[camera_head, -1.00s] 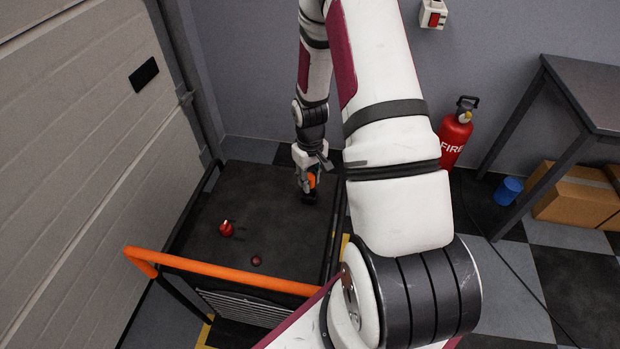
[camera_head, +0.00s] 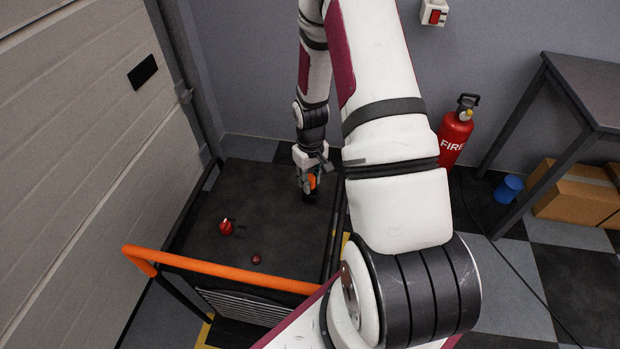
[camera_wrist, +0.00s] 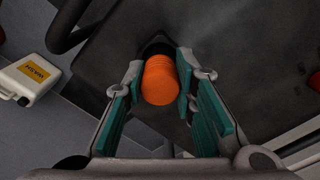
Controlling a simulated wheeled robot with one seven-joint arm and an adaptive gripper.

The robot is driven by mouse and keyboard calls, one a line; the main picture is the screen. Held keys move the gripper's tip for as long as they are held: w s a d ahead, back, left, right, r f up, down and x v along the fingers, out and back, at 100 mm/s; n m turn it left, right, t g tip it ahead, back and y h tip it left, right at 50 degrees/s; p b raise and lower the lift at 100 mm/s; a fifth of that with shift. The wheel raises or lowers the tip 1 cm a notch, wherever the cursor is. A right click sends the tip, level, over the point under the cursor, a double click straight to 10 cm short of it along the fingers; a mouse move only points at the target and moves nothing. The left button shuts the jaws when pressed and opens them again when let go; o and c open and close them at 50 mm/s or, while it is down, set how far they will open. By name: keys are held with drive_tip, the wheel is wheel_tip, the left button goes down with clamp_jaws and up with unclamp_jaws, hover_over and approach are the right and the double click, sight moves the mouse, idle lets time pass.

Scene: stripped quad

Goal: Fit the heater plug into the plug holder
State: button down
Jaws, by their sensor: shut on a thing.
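The heater plug is an orange ribbed cylinder (camera_wrist: 160,80) between my fingers in the wrist view. It also shows as a small orange patch in the head view (camera_head: 312,181). My gripper (camera_head: 308,186) points down over the far right corner of the dark unit top, shut on the plug. In the wrist view the green-padded fingers (camera_wrist: 158,85) stand on both sides of it. A black round part (camera_wrist: 156,49) shows at the plug's far end. I cannot tell whether it belongs to the plug or to the plug holder, or how deep the plug sits.
The dark unit top (camera_head: 265,205) carries a red knob (camera_head: 226,227) and a small red-brown button (camera_head: 256,259). An orange rail (camera_head: 220,274) crosses its front. A panelled door (camera_head: 80,130) stands left. A fire extinguisher (camera_head: 455,135) and table (camera_head: 585,90) stand right.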

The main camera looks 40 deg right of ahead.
sight(310, 177)
drive_tip(key=shift+f+b, duration=0.6)
drive_tip(key=shift+f, duration=0.5)
drive_tip(key=c, duration=1.2)
unclamp_jaws()
drive_tip(key=shift+c, duration=0.2)
wheel_tip(310, 177, up, 12)
drive_tip(key=shift+r, duration=0.1)
